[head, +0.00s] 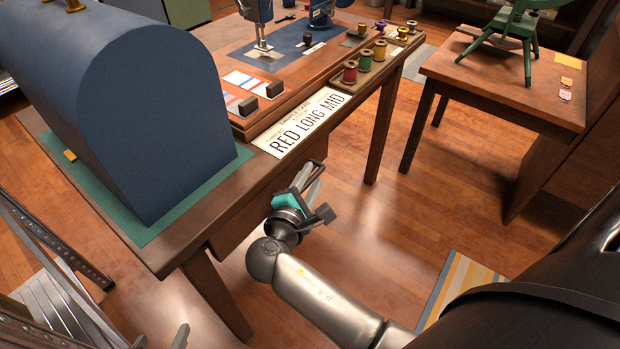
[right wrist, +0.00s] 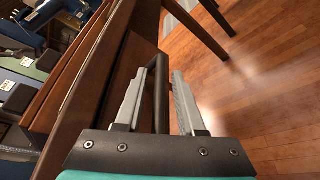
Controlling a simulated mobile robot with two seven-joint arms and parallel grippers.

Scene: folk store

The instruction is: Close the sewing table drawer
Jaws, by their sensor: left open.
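The wooden sewing table (head: 205,215) stands at the left and centre of the head view. Its drawer sits under the front edge, partly hidden by my right arm; I cannot tell how far it stands out. My right gripper (head: 310,174) is at the table's front side. In the right wrist view, its two fingers (right wrist: 160,74) are apart, one on each side of a dark bar handle (right wrist: 161,95) on the wooden front. I cannot tell whether they touch the handle. My left gripper (head: 160,338) is open at the bottom edge of the head view, away from the table.
On the table are a blue rounded case (head: 150,110), a sign reading RED LONG MID (head: 305,124), thread spools (head: 365,60) and a sewing machine (head: 262,30). A second wooden table (head: 490,85) stands right. A metal rack (head: 60,285) is at lower left. Floor between tables is clear.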

